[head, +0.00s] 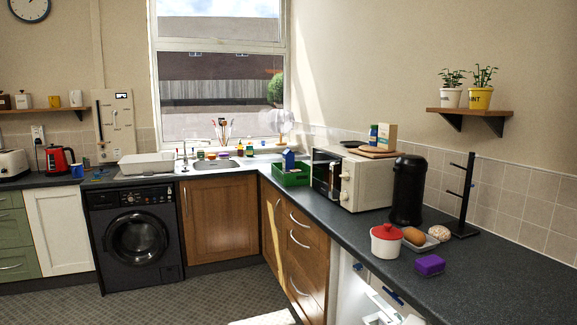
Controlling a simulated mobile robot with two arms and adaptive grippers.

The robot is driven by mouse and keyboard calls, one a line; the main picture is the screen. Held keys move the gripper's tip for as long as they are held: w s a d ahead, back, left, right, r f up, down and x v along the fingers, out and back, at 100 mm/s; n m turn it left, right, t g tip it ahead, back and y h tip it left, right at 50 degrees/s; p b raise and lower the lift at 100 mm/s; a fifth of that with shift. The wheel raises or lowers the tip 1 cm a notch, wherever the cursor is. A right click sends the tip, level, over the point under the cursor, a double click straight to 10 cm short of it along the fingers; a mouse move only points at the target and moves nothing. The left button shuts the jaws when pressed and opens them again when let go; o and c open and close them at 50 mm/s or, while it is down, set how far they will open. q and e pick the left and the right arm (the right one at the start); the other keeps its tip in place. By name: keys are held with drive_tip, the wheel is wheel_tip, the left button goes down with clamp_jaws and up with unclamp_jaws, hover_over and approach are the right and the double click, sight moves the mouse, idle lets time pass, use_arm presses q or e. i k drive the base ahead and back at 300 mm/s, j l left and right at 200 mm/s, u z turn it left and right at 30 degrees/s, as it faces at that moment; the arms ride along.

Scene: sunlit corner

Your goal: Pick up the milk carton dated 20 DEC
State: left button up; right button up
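No milk carton with a readable date shows. A small blue and white carton (289,159) stands upright in a green crate (294,178) on the counter, in the corner left of the microwave; its print is too small to read. A white open compartment (344,290), which looks like a fridge, shows under the right counter at the bottom edge. Its contents are mostly cut off or hidden by the counter. Neither of my grippers is in view.
The tiled floor (200,300) at left is clear.

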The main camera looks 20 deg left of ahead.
sight(287, 156)
drive_tip(key=k+j, duration=0.1)
drive_tip(key=j, duration=1.15)
drive_tip(key=i+j, duration=0.2)
drive_tip(key=j, duration=0.2)
drive_tip(key=i+j, duration=0.2)
drive_tip(key=j, duration=0.15)
drive_tip(key=i+j, duration=0.2)
drive_tip(key=j, duration=0.2)
drive_tip(key=i+j+z, duration=0.1)
drive_tip(key=j, duration=0.3)
drive_tip(key=i+j, duration=0.45)
drive_tip(key=j, duration=0.3)
